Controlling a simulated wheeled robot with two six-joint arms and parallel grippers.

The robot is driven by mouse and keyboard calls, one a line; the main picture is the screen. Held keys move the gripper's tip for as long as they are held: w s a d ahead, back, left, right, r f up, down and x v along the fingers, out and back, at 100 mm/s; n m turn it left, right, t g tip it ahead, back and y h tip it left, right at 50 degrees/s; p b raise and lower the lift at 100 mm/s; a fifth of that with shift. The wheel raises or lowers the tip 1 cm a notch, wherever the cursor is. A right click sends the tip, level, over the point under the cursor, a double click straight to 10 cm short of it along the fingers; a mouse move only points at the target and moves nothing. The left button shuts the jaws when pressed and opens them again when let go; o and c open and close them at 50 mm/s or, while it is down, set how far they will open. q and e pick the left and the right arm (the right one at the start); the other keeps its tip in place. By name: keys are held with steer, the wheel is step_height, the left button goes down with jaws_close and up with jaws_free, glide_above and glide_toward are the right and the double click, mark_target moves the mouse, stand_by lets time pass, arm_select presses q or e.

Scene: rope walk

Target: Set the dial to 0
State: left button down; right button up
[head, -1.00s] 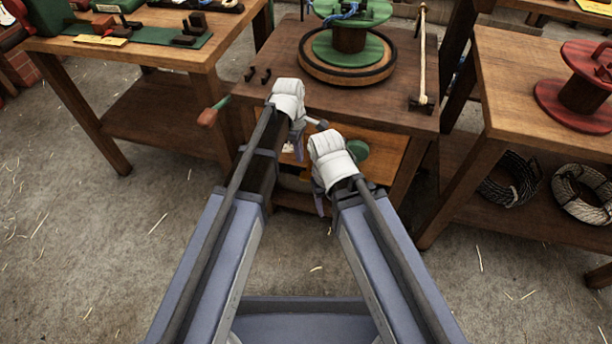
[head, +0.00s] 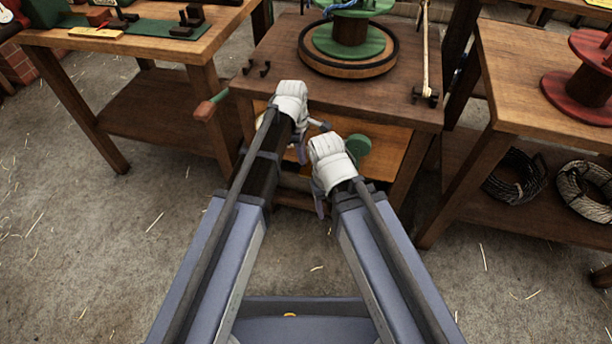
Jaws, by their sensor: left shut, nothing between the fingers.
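No dial face or number can be made out in the head view. A round green disc (head: 358,147) shows low at the front of the middle bench, partly behind my right wrist; I cannot tell whether it is the dial. My left gripper (head: 320,125) is shut and empty in front of that bench, mostly hidden by its pale wrist. It appears left of the green disc and apart from it. The fingers of my right gripper are hidden behind its wrist.
The middle bench (head: 275,50) carries a green spool (head: 345,30) on a round turntable (head: 320,66). A red-ended handle (head: 205,109) sticks out at its left. A red spool (head: 590,85) stands on the right table, rope coils (head: 515,177) below. The left table holds small tools. Open floor lies on both sides.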

mark_target(304, 171)
arm_select(q)
steer(key=shift+d+f+b, duration=0.2)
steer(key=shift+f+b, duration=1.15)
steer(key=shift+f, duration=0.5)
steer(key=shift+f, duration=0.1)
step_height(304, 171, down, 2)
steer(key=b, duration=0.2)
steer(key=shift+f+b, duration=0.25)
steer(key=shift+b, duration=0.1)
steer(key=shift+r, duration=0.2)
steer(key=shift+a+r+p, duration=0.15)
steer(key=shift+a+p, duration=0.2)
steer(key=shift+w+a+r+p, duration=0.2)
steer(key=shift+a, duration=0.4)
steer(key=shift+w+a+r+p, duration=0.15)
steer(key=shift+w+a, duration=0.05)
steer(key=shift+a, duration=0.35)
steer(key=shift+r, duration=0.1)
